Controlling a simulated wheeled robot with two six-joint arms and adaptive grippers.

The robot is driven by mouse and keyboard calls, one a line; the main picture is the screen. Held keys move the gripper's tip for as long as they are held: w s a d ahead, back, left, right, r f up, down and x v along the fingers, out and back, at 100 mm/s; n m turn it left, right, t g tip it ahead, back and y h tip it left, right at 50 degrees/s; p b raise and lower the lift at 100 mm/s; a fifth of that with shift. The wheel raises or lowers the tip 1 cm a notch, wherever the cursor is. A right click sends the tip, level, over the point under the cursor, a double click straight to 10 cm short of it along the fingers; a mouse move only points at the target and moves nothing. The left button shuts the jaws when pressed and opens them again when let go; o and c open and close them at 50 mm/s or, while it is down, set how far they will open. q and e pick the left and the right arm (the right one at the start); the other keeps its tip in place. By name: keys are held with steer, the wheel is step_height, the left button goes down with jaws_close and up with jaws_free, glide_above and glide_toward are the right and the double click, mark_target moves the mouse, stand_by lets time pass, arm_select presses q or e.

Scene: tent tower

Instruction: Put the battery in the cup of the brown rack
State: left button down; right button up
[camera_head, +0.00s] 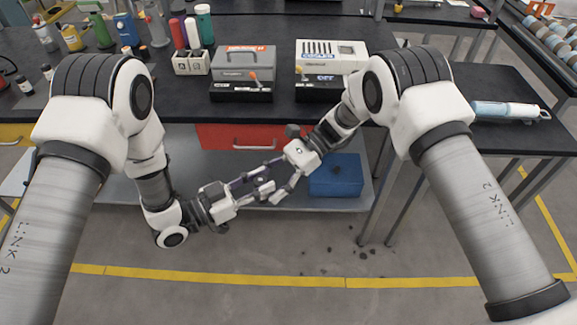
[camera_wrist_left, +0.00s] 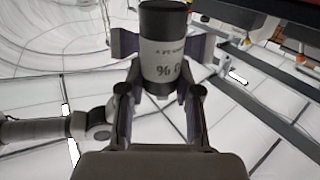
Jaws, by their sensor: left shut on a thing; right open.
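In the left wrist view the battery (camera_wrist_left: 163,50) is a cylinder with a black end and a white label with dark print. It stands between the fingers of my left gripper (camera_wrist_left: 158,88), which is shut on it. In the head view my left gripper (camera_head: 256,184) is low in front of the bench, its fingers meeting those of my right gripper (camera_head: 271,181). My right gripper is open, its fingers close around the same spot. The battery cannot be made out in the head view, among the fingers. I cannot pick out a brown rack in either view.
A black bench (camera_head: 180,100) crosses the back, with bottles, a white block rack (camera_head: 190,66), a grey device (camera_head: 243,64) and a white device (camera_head: 330,55). Below are a red drawer (camera_head: 240,136) and a blue bin (camera_head: 336,175) on a shelf.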

steer(key=x, duration=0.3)
steer(key=shift+s+a, duration=0.1)
steer(key=shift+a, duration=0.05)
jaws_close()
arm_select(q)
steer(key=c, duration=0.7)
jaws_free()
